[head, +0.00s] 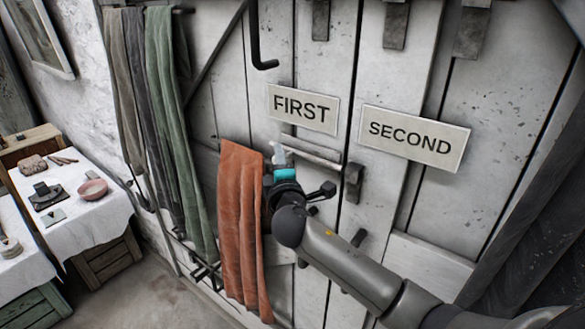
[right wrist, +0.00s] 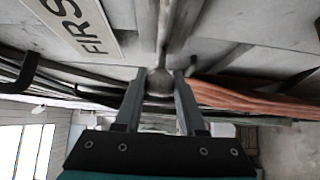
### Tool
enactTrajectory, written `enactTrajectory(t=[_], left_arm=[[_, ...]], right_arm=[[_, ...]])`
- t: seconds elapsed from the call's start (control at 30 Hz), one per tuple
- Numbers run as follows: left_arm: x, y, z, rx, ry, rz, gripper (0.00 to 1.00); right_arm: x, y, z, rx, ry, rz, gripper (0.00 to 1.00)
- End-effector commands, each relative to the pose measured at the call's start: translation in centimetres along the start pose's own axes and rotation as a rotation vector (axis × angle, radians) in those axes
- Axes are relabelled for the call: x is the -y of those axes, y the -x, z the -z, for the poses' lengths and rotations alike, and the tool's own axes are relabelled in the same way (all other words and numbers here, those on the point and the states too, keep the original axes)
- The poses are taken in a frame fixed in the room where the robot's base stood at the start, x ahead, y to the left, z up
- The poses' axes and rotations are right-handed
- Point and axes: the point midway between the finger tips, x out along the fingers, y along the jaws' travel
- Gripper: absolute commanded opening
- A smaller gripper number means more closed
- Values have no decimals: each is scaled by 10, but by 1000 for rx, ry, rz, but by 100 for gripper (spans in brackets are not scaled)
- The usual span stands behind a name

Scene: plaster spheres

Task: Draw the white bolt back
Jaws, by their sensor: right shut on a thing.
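The white bolt (head: 312,151) lies across the planked door just below the FIRST sign (head: 302,108). In the right wrist view the bolt is a bar (right wrist: 173,35) ending in a round knob (right wrist: 160,83) between my fingers. My right gripper (head: 277,155) is at the bolt's left end, and its fingers (right wrist: 160,78) are shut on the knob. The SECOND sign (head: 415,137) is to the right of the FIRST sign. My left gripper is not in view.
An orange cloth (head: 240,230) hangs close to the left of my right gripper. Grey and green cloths (head: 170,120) hang further left. A dark hook (head: 255,45) hangs above. A white-covered table (head: 100,212) with small items stands at the left.

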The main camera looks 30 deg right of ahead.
Motion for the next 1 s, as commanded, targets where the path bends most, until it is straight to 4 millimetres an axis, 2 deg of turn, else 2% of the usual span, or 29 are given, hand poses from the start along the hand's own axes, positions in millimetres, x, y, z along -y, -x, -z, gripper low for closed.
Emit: enactTrajectory(t=[0.17,0.47,0.5,0.77,1.0], left_arm=[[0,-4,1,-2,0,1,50],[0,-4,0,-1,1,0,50],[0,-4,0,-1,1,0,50],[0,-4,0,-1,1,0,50],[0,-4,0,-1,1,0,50]], right_arm=[[1,-11,12,-4,0,1,0],[0,-11,14,-8,0,0,0],[0,-11,14,-8,0,-1,40],[0,-11,13,-5,1,0,68],[0,-11,13,-4,2,0,68]])
